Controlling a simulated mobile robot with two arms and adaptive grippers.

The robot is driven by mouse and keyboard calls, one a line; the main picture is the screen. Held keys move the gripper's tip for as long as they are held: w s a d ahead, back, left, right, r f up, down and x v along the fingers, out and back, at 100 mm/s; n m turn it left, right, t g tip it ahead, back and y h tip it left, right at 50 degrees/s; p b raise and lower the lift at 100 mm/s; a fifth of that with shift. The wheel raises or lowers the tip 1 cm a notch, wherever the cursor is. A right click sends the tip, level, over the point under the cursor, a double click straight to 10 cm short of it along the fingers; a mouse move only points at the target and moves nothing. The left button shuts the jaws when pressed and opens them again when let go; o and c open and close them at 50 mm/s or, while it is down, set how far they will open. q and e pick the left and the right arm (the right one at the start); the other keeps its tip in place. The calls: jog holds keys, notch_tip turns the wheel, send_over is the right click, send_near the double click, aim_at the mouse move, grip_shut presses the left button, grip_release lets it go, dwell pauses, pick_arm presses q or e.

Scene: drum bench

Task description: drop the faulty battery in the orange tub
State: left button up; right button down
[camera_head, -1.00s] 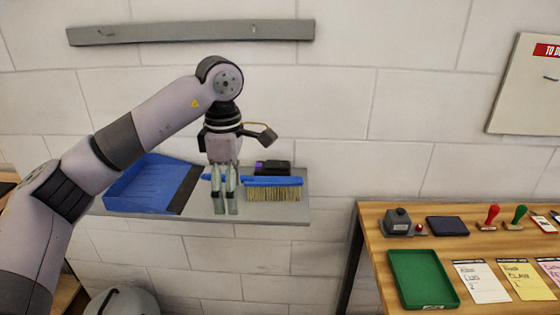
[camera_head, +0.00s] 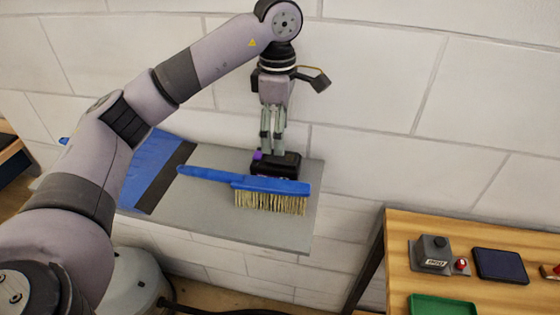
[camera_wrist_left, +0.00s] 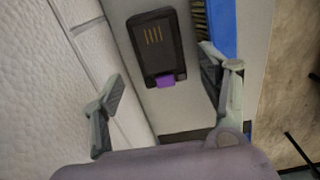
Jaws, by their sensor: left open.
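A black battery (camera_head: 277,164) with a purple tab lies on the grey shelf, behind the blue brush. In the left wrist view the battery (camera_wrist_left: 157,47) lies flat, its purple tab toward my gripper and several gold contact strips on top. My left gripper (camera_head: 271,150) points down just above and behind the battery; in the left wrist view its fingers (camera_wrist_left: 165,88) are spread wide, with nothing between them. Whether it touches the battery is not clear. The orange tub is not in view. My right gripper is not in view.
The blue brush (camera_head: 270,186) lies in front of the battery on the grey shelf (camera_head: 220,218). A blue dustpan (camera_head: 150,165) lies to the left. The white wall (camera_head: 380,80) is close behind. A wooden table (camera_head: 400,260) with a green tray (camera_head: 443,305) stands at the right.

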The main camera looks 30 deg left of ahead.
aim_at(276, 158)
pick_arm(q)
notch_tip(276, 158, down, 4)
jog(key=shift+w+f, duration=0.15)
jog(key=shift+f, duration=0.15)
jog(key=shift+a+f+p, duration=0.1)
jog(key=shift+f+p, duration=0.25)
jog(key=shift+p, duration=0.25)
notch_tip(276, 158, down, 4)
jog(key=shift+a+r+p, duration=0.15)
jog(key=shift+r+p, duration=0.1)
jog(key=shift+p, duration=0.45)
jog(key=shift+f, duration=0.4)
jog(key=shift+r, duration=0.1)
jog(key=c, duration=1.5)
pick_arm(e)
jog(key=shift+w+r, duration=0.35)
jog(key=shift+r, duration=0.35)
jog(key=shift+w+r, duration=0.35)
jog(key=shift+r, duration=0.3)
